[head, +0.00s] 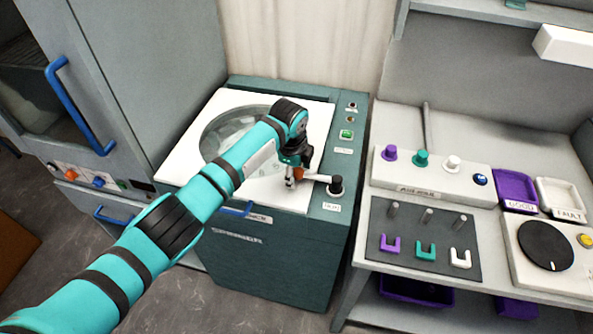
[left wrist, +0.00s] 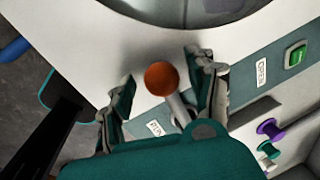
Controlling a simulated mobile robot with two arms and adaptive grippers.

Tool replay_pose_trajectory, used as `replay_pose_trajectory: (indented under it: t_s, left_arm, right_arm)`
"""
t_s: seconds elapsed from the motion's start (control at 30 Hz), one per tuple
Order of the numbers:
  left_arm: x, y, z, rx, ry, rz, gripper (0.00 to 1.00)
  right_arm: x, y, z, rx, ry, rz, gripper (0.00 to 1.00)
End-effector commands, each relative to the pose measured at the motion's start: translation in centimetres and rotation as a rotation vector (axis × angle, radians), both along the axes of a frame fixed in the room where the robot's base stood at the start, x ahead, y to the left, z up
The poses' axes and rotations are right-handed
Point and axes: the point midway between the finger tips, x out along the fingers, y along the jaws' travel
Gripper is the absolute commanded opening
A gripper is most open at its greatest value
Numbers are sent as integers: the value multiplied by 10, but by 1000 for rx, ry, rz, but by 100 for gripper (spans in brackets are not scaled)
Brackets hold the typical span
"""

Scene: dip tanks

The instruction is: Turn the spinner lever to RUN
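The spinner (head: 285,240) is a dark teal cabinet with a white top and a round window lid (head: 225,125). Its lever (head: 318,178) runs left from a black pivot (head: 336,186) at the front right corner of the top. The lever's orange ball knob (head: 299,174) also shows in the left wrist view (left wrist: 161,78). My left gripper (head: 291,181) is over the knob, pointing down. In the left wrist view its two fingers (left wrist: 163,88) stand apart on either side of the knob, with visible gaps. Small labels lie near the lever; I cannot read them surely. My right gripper is not in view.
A green button (head: 346,134) sits on the spinner's right strip. To the right, a bench holds coloured knobs (head: 420,158), a peg board (head: 420,262), a purple tray (head: 514,190) and a white tray (head: 562,200). A grey cabinet with a blue handle (head: 80,105) stands left.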

Motion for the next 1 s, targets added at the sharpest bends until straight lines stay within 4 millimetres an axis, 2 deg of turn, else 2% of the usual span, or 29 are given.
replay_pose_trajectory:
  t_s: [0.23,0.37,0.8,1.0]
  left_arm:
    - [0,0,0,-1,0,-1,58]
    - [-2,0,10,-2,-1,-2,58]
    - [-16,9,95,-1,-3,-1,58]
    - [-20,11,115,-1,0,0,58]
  right_arm:
    - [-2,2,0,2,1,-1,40]
    - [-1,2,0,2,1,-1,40]
    - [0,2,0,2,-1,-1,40]
    - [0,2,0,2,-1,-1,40]
